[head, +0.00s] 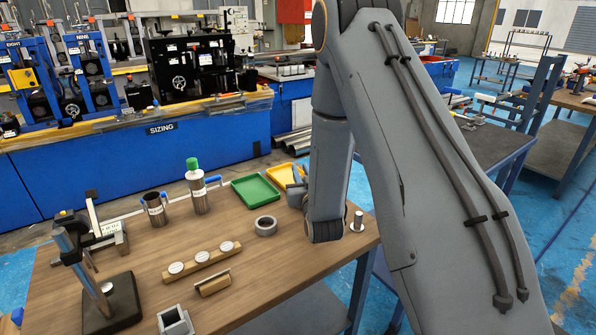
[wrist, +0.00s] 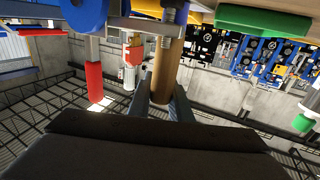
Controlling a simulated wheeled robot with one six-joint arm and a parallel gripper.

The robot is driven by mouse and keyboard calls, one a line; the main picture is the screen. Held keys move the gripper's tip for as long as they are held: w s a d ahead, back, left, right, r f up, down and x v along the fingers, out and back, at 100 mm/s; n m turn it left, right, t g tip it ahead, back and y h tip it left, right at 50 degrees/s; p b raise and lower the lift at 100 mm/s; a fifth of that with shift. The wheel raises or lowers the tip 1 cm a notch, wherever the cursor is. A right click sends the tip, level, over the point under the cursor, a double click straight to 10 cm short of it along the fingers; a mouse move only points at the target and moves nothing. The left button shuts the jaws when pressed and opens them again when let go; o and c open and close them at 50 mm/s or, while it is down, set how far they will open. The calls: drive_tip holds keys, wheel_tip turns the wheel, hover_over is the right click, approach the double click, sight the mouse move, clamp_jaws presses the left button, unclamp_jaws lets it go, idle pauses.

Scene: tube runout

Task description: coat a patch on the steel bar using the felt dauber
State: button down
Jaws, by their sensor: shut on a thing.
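My gripper (wrist: 166,100) shows from behind in the wrist view, where the scene is upside down. Its two grey fingers are shut on a tan rod, which I take for the felt dauber (wrist: 166,70). Its felt end cannot be made out. In the head view the gripper (head: 297,188) is partly hidden by my arm, at the table's far right beside the yellow tray (head: 276,175). I cannot tell for sure which piece is the steel bar; a short wooden block with a pale strip (head: 212,283) lies near the table's middle, apart from my gripper.
On the table (head: 290,270) stand a green-capped bottle (head: 199,192), a blue-handled mug (head: 156,209), a green tray (head: 257,189), a steel ring (head: 265,226), a strip with three discs (head: 203,260), a black-based stand (head: 110,305) and a small steel post (head: 358,221). The front right tabletop is clear.

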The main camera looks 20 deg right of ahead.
drive_tip(key=shift+f, duration=0.1)
drive_tip(key=w+a, duration=0.2)
drive_tip(key=w+a+b, duration=0.1)
drive_tip(key=w, duration=0.1)
drive_tip(key=shift+w+a, duration=0.15)
drive_tip(key=shift+a, duration=0.2)
idle(0.3)
wheel_tip(320, 180, up, 6)
drive_tip(key=p, duration=0.3)
idle(0.5)
wheel_tip(320, 180, up, 3)
drive_tip(key=shift+r+p, duration=0.1)
drive_tip(key=shift+p, duration=0.75)
idle(0.4)
